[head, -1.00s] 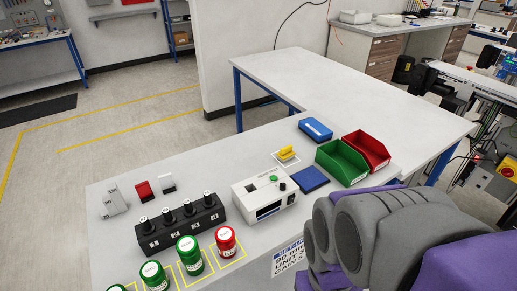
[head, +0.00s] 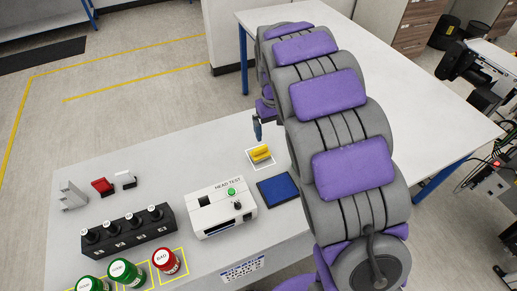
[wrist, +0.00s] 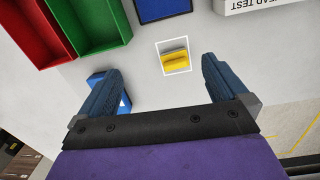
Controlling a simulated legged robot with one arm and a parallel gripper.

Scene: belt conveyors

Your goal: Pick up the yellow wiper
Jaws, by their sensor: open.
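The yellow wiper (head: 260,153) lies inside a white-outlined square on the grey table, behind the blue pad and to the right of the white test box. In the wrist view the yellow wiper (wrist: 175,57) lies beyond the fingertips, between their lines and a little right of centre. My gripper (wrist: 160,75) is open and empty, its two blue fingers wide apart. In the head view my arm reaches over the table, and only a blue finger shows, just above and behind the wiper; the rest is hidden by the arm.
A blue pad (head: 278,189) and a white test box (head: 223,208) stand near the wiper. In the wrist view, green (wrist: 92,22) and red (wrist: 35,32) bins and a blue object (wrist: 97,79) lie to the left. Several lidded jars and a black rack stand at the front left.

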